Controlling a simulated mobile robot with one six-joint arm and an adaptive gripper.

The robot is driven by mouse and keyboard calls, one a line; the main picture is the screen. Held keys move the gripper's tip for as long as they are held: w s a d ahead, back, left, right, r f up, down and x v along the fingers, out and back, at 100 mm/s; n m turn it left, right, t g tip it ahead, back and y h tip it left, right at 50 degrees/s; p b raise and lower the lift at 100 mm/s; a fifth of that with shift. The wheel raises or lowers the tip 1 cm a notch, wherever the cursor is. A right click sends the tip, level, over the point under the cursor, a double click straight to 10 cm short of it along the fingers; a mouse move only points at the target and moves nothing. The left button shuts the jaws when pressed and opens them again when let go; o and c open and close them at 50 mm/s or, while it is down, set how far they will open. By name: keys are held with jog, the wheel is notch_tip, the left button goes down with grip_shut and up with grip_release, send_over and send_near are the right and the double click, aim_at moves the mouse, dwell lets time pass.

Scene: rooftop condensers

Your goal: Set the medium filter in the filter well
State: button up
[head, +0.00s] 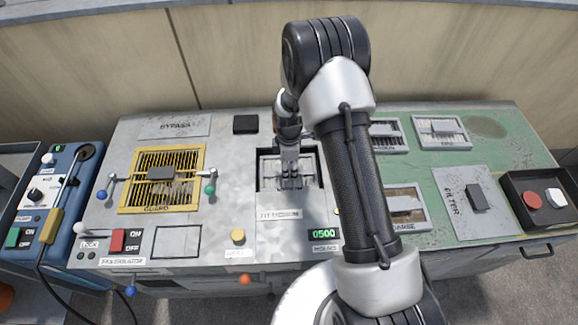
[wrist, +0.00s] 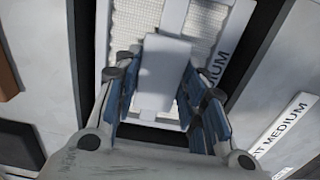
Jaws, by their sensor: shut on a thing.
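The medium filter (head: 306,165) is a pale framed panel with a light mesh and a block handle. In the wrist view, the medium filter (wrist: 197,25) has lettering ending in "IUM" on its frame. My gripper (head: 290,178) is over it, and in the wrist view my gripper (wrist: 157,95) has its blue pads closed on the handle. The filter well (head: 262,184) is a dark recess above a label reading "FIT MEDIUM". Its dark opening shows on both sides of the filter. I cannot tell whether the filter is seated or just above; my arm hides part of the view.
A yellow guard grille (head: 200,163) with side clamps stands left of the well. A grey filter cover (head: 465,205) and other filters, one labelled coarse (head: 408,227), lie on the green right side. A display (head: 324,233) reads 0500. A blue box (head: 50,205) stands at far left.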

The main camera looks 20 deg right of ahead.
jog(key=o, duration=1.3)
jog(key=shift+c, duration=0.2)
notch_tip(320, 180, up, 12)
